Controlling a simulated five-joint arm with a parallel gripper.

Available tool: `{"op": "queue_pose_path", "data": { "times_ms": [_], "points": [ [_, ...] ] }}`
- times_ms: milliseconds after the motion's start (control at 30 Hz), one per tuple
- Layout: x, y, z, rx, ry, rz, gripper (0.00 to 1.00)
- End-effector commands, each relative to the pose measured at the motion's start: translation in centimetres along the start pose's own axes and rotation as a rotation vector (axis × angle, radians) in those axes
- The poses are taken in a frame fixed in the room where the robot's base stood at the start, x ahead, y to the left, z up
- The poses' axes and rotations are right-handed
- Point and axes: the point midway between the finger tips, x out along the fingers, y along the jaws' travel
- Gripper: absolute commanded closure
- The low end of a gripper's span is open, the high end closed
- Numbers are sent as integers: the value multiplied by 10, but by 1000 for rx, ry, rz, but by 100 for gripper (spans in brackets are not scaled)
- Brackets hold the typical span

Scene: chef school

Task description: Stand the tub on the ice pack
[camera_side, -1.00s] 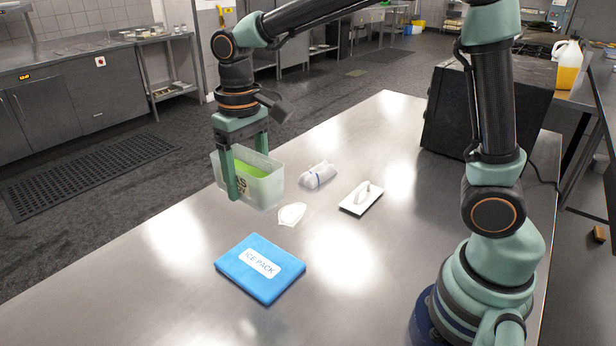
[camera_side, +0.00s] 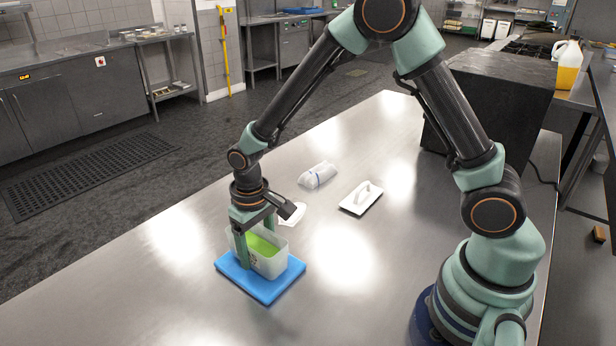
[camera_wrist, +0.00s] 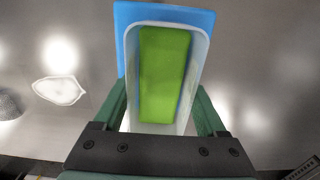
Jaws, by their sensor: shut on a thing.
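The tub (camera_side: 271,262) is a translucent white box with a green block inside. In the side view it is upright over the blue ice pack (camera_side: 258,287), and its base appears to be on the pack or very close above it. My gripper (camera_side: 257,246) is shut on the tub, with a finger on each side of it. In the wrist view the tub (camera_wrist: 198,55) lies between my two fingers (camera_wrist: 160,105), and the ice pack (camera_wrist: 122,45) shows past its left and far edges. The ice pack's label is hidden.
A white scraper-like tool (camera_side: 362,197), a wrapped bundle (camera_side: 318,175) and a small white dish-like thing (camera_side: 293,214) lie behind the ice pack. A dark box (camera_side: 487,105) stands at the back right. The steel table (camera_side: 160,290) is clear at the front and left.

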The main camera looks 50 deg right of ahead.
Motion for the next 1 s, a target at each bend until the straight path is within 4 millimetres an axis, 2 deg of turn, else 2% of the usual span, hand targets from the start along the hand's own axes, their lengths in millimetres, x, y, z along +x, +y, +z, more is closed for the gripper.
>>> {"op": "queue_pose_path", "data": {
  "times_ms": [433, 467, 500, 533, 833, 1000],
  "points": [
    [8, 0, 0, 0, 1, 0, 100],
    [8, 0, 0, 0, 1, 0, 18],
    [8, 0, 0, 0, 1, 0, 3],
    [8, 0, 0, 0, 1, 0, 0],
    [4, 0, -1, 0, 3, -1, 0],
    [-18, 0, -1, 0, 6, -2, 0]
  ]
}}
